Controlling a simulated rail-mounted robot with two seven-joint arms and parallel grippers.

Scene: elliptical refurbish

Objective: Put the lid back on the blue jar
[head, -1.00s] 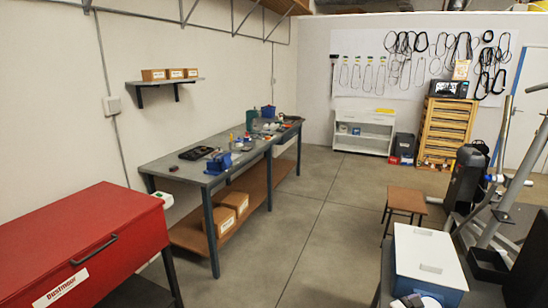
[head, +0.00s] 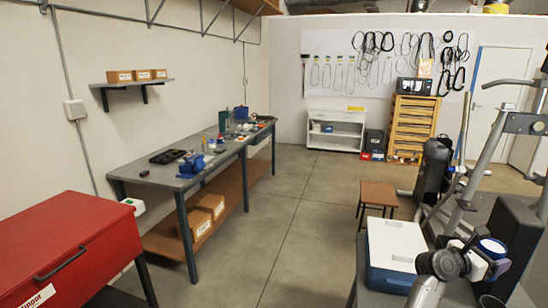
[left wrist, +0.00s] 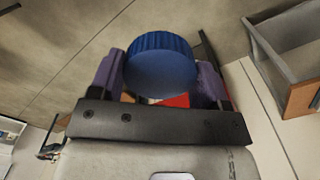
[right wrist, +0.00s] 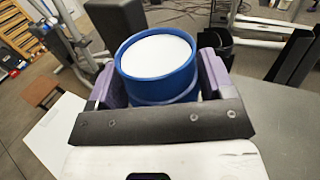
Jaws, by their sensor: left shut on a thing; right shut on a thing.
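My right gripper (right wrist: 155,85) is shut on the blue jar (right wrist: 158,85), which has no lid on; its open round top shows white inside. My left gripper (left wrist: 162,80) is shut on the blue lid (left wrist: 162,62), a round cap with a ribbed edge, in the left wrist view. The left gripper and the lid are not in the head view. The jar and lid are apart.
A blue box with a white top (head: 398,250) stands at the lower right, near my right arm. Gym equipment (head: 500,150) is behind it. A wooden stool (head: 378,194), a long workbench (head: 165,180) and a red chest (head: 70,245) stand around open floor (head: 300,215).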

